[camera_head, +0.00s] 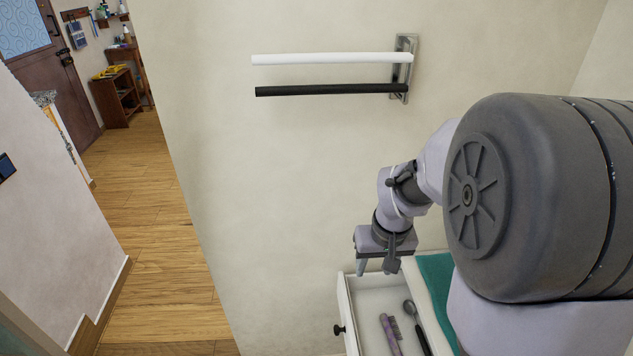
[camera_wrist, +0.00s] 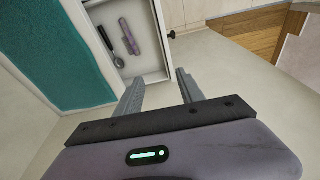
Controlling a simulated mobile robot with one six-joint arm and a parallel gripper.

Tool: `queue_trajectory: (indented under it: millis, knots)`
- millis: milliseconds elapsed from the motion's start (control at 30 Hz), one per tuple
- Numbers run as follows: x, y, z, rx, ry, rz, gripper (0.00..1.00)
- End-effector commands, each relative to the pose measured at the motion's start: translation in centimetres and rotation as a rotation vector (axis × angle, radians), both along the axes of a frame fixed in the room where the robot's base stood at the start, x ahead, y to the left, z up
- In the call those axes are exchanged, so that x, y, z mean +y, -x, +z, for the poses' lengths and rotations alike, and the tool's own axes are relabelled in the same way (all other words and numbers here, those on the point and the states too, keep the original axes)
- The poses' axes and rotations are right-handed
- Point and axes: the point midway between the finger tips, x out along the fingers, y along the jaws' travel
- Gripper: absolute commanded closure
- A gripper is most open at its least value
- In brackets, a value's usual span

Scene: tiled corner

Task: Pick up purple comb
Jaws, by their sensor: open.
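The purple comb (camera_head: 390,336) lies in an open white drawer (camera_head: 350,312), near the bottom of the head view. It also shows in the wrist view, where the comb (camera_wrist: 131,37) lies at the upper left inside the drawer (camera_wrist: 161,42). My gripper (camera_head: 376,266) is above the drawer's back left part in the head view, apart from the comb. In the wrist view my gripper (camera_wrist: 159,78) has its fingers spread with nothing between them. The comb's lower end is cut off by the head view's bottom edge.
A dark-handled spoon-like utensil (camera_head: 416,326) lies close beside the comb. The drawer has a dark knob (camera_head: 339,330). A green top (camera_head: 437,278) borders the drawer. A wall rack with a white bar (camera_head: 330,59) and a black bar (camera_head: 325,90) is above. Wooden floor (camera_head: 150,240) is open at left.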

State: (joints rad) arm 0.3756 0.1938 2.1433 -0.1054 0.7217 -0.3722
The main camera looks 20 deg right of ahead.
Motion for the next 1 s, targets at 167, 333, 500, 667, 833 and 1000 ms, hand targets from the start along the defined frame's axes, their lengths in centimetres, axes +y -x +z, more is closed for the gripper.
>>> queue_trajectory:
  millis: [167, 333, 500, 667, 833, 1000]
  knots:
    - [-7.3, -0.3, -9.9, 0.132, -0.001, 0.055, 0.55]
    - [-10.4, 0.7, -15.7, 0.186, -0.012, 0.099, 0.55]
    - [-10.5, 0.9, -20.3, 0.193, -0.015, 0.105, 0.55]
    - [-10.5, 0.9, -25.2, 0.192, -0.014, 0.104, 0.55]
    - [-10.4, 0.9, -28.1, 0.191, -0.014, 0.103, 0.55]
    - [-10.2, 0.9, -29.6, 0.19, -0.014, 0.103, 0.55]
